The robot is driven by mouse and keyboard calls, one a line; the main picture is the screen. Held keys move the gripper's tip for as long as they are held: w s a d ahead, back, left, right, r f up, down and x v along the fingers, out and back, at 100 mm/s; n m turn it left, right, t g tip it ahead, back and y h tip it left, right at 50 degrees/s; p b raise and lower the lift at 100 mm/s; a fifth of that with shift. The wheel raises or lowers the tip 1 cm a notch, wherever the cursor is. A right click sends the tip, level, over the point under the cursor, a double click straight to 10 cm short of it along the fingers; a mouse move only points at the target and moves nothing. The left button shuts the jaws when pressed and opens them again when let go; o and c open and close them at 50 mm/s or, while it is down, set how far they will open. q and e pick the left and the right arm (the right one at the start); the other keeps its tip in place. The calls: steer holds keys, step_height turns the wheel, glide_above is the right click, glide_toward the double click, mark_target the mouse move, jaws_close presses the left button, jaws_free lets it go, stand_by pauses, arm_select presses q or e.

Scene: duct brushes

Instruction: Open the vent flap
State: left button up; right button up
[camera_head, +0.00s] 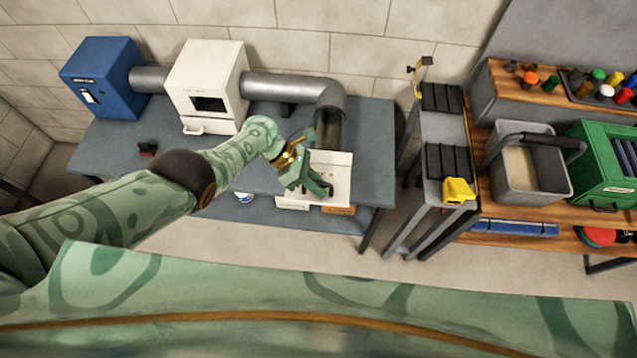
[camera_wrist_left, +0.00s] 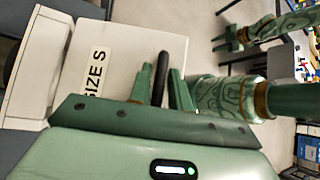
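The white box unit (camera_head: 209,85) with a dark window and a small lip at its foot sits in the duct line; I cannot tell which part is the vent flap. My left gripper (camera_head: 318,187) points down over a white box (camera_head: 338,165) under the duct's bent end. In the left wrist view my left gripper (camera_wrist_left: 160,72) has a dark rod (camera_wrist_left: 163,62) close between its fingers, and it looks shut on it. A white surface marked SIZE S (camera_wrist_left: 97,72) lies beside it. My right gripper (camera_wrist_left: 228,40) shows small there; its finger state is unclear.
A grey duct (camera_head: 290,86) joins the blue box (camera_head: 103,78), the white unit and the bent end. The blue-grey table (camera_head: 372,140) has a small red-black item (camera_head: 147,149) at left. At right are a stand with dark trays (camera_head: 447,160), a grey bin (camera_head: 552,180) and a green case (camera_head: 600,170).

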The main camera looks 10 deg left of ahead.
arm_select(q)
steer(key=p+v, duration=0.6)
steer(key=v, duration=1)
